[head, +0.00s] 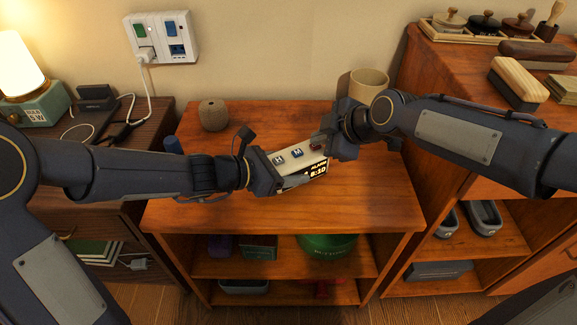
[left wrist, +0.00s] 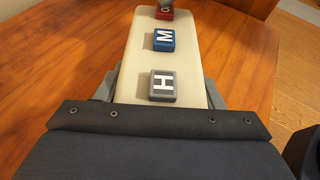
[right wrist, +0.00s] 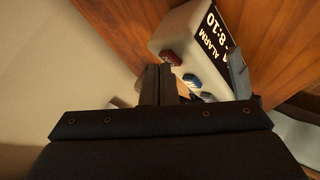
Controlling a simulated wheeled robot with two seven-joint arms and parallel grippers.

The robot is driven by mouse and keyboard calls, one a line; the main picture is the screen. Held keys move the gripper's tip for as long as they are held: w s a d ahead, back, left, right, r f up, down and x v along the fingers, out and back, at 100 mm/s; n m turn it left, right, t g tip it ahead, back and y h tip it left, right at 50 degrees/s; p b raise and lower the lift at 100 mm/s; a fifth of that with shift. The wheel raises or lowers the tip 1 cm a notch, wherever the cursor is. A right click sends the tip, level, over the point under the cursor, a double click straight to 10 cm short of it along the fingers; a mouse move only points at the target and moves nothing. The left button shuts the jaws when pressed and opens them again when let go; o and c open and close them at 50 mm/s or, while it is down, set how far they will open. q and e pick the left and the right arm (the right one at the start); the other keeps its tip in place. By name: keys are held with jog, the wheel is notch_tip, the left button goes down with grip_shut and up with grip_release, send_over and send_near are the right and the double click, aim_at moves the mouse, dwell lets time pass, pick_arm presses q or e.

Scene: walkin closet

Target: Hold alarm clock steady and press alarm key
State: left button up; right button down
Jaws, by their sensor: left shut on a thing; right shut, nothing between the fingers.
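The cream alarm clock (head: 318,171) is over the middle of the wooden cabinet top, its dark display reading ALARM 8:10. Its top has a grey H key (left wrist: 162,87), a blue M key (left wrist: 163,40) and a red key (right wrist: 172,57). My left gripper (head: 280,170) is shut on the clock's left end, one finger along the front face. My right gripper (head: 326,142) is shut and empty, its tips at the red key. In the left wrist view a grey tip overlaps the red key's far part; I cannot tell whether the key is pressed down.
A beige cup (head: 369,84) stands behind my right gripper, and a round brown pot (head: 213,115) at the back left. A taller cabinet (head: 425,75) with brushes is at the right. The cabinet top (head: 330,213) is clear in front of the clock.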

aim_at(319, 150)
dwell(0.4)
jog(key=shift+r, duration=0.6)
notch_tip(319, 150, up, 6)
dwell(0.5)
pick_arm(q)
jog(key=o, duration=1.4)
jog(key=shift+o, duration=0.2)
